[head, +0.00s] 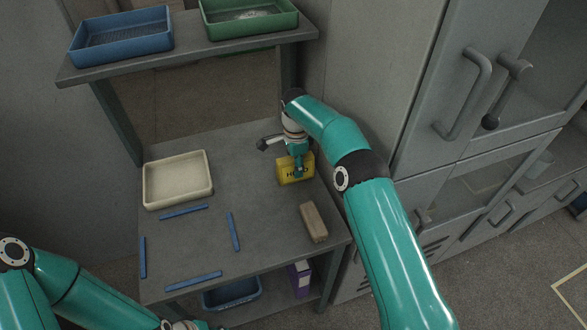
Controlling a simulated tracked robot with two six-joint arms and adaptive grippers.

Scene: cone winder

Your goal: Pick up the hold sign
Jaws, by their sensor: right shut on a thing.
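The hold sign (284,173) is a yellow block with dark lettering, on or just above the grey table's right side; I cannot tell if it touches the top. My right gripper (299,172) comes down from above and is shut on the sign, covering the middle of its lettering. My left arm comes in at the bottom left; its gripper's fingers are not visible in the frame.
A cream tray (179,202) sits at the table's left. Several blue strips, one of them upright in the picture (233,232), mark the table top. A brown block (313,223) lies near the right edge. Blue (122,61) and green (249,34) trays stand on the shelf above.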

